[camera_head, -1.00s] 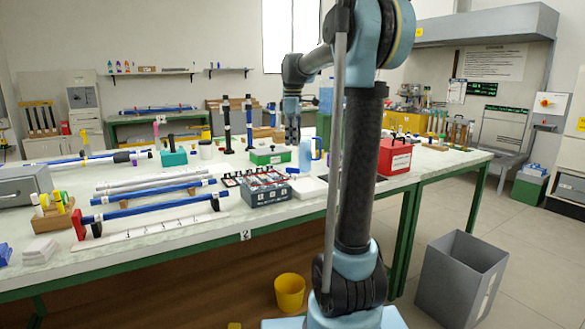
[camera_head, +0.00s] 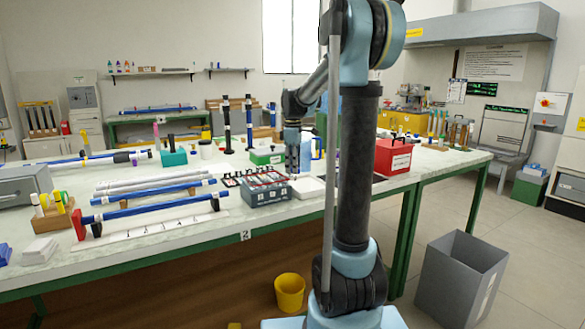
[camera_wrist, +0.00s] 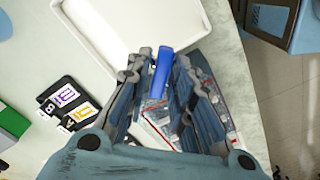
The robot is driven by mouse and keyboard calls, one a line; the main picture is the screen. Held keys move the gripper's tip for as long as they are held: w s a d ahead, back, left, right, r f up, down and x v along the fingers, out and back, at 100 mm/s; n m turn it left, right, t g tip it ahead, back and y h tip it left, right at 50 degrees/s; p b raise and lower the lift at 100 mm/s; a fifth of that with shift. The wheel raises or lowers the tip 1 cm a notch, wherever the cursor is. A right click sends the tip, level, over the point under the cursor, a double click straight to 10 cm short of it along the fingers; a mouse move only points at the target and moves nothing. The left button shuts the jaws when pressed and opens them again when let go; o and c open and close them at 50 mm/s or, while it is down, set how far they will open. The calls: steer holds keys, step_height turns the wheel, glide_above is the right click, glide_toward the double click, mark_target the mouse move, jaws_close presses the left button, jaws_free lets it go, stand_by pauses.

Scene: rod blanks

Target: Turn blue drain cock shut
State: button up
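The blue drain cock shows in the wrist view as a short blue lever (camera_wrist: 162,72), lying between my fingertips, near the edge of a white tray. My gripper (camera_wrist: 160,68) has its fingers apart, one on each side of the blue lever. I cannot tell whether either finger touches it. In the head view my gripper (camera_head: 293,168) points down low over the table, beside the grey case (camera_head: 268,196). There the gripper hides most of the cock.
The white tray (camera_head: 308,189) lies close to my gripper. A red box (camera_head: 393,157) stands to the right and a green box (camera_head: 267,157) behind. Blue rods (camera_head: 160,206) lie on supports at the left. Dark label cards (camera_wrist: 68,97) lie left of my fingers in the wrist view.

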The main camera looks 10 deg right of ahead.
jaws_close()
steer(key=shift+m, duration=0.3)
steer(key=m, duration=0.3)
steer(key=shift+s+a+m, duration=0.1)
steer(key=shift+m, duration=0.2)
steer(key=m, duration=0.4)
steer(key=shift+s+a+m, duration=0.1)
steer(key=shift+a+m, duration=0.1)
steer(key=shift+m, duration=0.2)
jaws_free()
